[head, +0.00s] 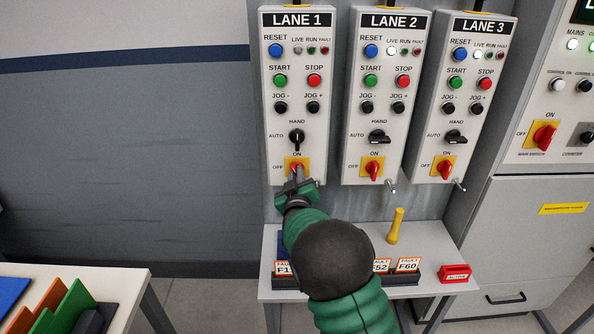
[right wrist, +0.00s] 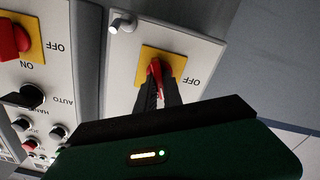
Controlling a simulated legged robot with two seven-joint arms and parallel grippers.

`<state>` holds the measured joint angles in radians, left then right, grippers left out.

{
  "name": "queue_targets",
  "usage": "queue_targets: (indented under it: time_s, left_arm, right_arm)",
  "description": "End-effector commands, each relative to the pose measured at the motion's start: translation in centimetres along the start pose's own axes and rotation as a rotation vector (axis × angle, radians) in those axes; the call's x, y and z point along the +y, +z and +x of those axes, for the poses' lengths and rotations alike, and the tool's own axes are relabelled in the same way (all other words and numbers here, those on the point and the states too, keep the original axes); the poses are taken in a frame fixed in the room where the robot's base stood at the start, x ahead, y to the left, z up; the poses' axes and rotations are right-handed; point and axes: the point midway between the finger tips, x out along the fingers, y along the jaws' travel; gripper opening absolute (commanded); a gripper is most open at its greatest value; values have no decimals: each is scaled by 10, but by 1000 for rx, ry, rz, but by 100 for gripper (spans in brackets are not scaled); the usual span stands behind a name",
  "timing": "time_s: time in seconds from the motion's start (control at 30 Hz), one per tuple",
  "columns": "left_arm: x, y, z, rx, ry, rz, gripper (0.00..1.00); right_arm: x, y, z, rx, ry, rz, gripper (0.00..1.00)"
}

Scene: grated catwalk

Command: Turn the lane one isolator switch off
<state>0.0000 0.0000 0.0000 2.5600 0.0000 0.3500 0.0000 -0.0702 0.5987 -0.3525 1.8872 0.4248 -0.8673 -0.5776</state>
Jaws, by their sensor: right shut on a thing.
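The lane 1 box (head: 273,120) hangs on the wall at the left of three similar boxes. Its red isolator switch (head: 296,167) sits on a yellow plate at the bottom of the box, with OFF to the left and ON above. My right gripper (head: 297,178) reaches up from below and is shut on this red handle. The right wrist view shows the dark fingers on both sides of the red handle (right wrist: 155,72). The fingers partly hide the handle, so its exact angle is hard to tell. My left gripper is not in view.
The lane 2 box (head: 356,120) and lane 3 box (head: 421,120) stand close on the right. Their LIVE lamps are bright; lane 1's looks grey. Below is a shelf (head: 272,245) with fault cards, a yellow handle (head: 396,226) and a red block (head: 455,273).

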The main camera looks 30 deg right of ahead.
Motion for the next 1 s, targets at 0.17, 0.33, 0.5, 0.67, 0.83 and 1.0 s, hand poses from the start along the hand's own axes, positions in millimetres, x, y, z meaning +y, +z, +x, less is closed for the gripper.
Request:
queue_targets:
  time_s: [0.17,0.33,0.5,0.67,0.83,1.0]
  left_arm:
    - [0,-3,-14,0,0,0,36]
    - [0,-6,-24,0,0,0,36]
    - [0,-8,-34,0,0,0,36]
    - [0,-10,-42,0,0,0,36]
    - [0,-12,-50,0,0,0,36]
    - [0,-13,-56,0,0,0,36]
  right_arm:
    - [-2,-3,0,0,-4,-169,0]
    - [-3,-3,0,1,-4,-332,0]
    - [-4,-2,-1,1,-6,-493,0]
    - [-5,-1,-1,1,-6,-645,0]
    - [-6,0,-1,2,-6,-795,0]
    - [-8,2,-1,2,-7,-919,0]
